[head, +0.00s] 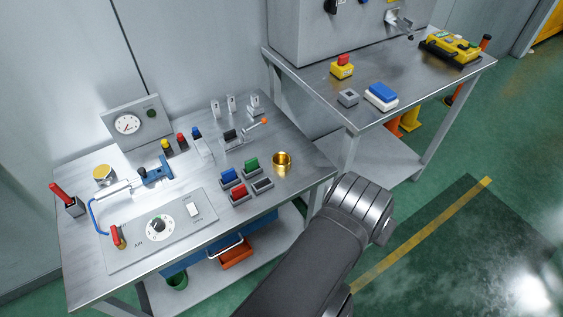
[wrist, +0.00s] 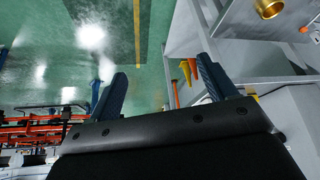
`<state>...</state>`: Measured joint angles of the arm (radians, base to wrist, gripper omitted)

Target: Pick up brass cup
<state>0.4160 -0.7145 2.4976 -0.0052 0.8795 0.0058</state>
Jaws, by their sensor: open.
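The brass cup (head: 282,160) stands on the metal workbench near its right edge, behind and right of the coloured rocker switches. It also shows at the top right corner of the wrist view (wrist: 268,9), partly cut off by the frame edge. My gripper (wrist: 160,84) shows in the wrist view with its two dark fingers spread wide and nothing between them. The cup lies outside the fingers, up and to the right in that view. In the head view my arm reaches in from the bottom, right of the bench, and the fingers cannot be made out.
Green, red, blue and dark switches (head: 239,190) sit just left of the cup. A control panel with a dial (head: 158,227) lies at the bench front. A gauge box (head: 128,123) stands at the back. A second bench (head: 400,85) with a yellow controller (head: 450,47) is at right.

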